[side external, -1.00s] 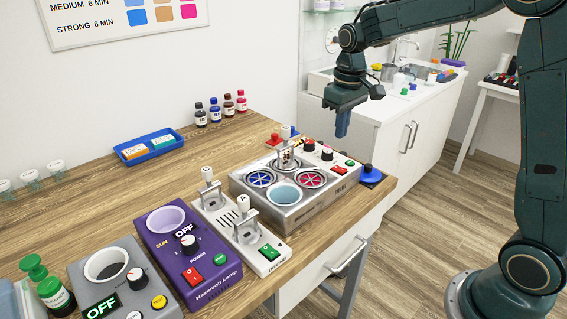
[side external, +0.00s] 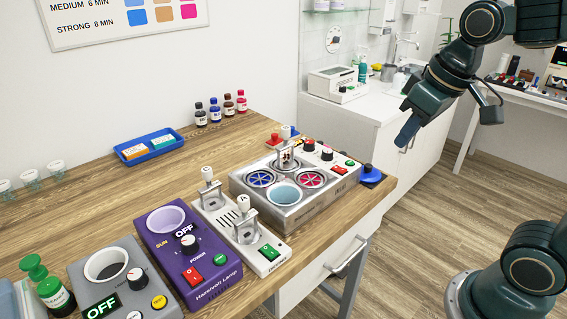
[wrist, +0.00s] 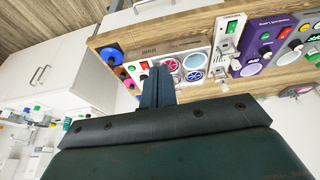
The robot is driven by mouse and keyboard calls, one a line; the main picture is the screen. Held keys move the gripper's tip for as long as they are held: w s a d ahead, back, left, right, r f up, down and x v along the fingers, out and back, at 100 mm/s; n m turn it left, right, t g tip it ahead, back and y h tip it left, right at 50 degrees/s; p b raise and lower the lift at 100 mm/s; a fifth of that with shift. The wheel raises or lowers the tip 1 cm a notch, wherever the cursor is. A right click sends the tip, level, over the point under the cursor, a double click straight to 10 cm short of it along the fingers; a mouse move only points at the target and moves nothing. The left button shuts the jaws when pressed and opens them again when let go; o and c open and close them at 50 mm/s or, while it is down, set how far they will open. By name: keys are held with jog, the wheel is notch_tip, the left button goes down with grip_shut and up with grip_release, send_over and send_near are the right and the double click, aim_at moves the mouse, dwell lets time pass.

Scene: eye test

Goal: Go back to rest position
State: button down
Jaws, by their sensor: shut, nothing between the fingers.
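My gripper (side external: 407,132) is in the air to the right of the wooden bench, in front of the white cabinet, in the side view. Its blue fingers point down and to the left. In the wrist view the fingers of my gripper (wrist: 157,84) are together with nothing between them. It touches no object.
The wooden bench (side external: 110,205) holds a silver machine with round wells (side external: 290,190), a purple lamp box (side external: 190,250), a grey box (side external: 115,280), a blue tray (side external: 150,146) and small bottles (side external: 215,112). A white cabinet (side external: 375,125) stands behind.

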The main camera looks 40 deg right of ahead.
jog(key=s+a+f+t, duration=0.1)
jog(key=s+f, duration=0.1)
jog(key=s, duration=0.5)
jog(key=shift+a, duration=0.2)
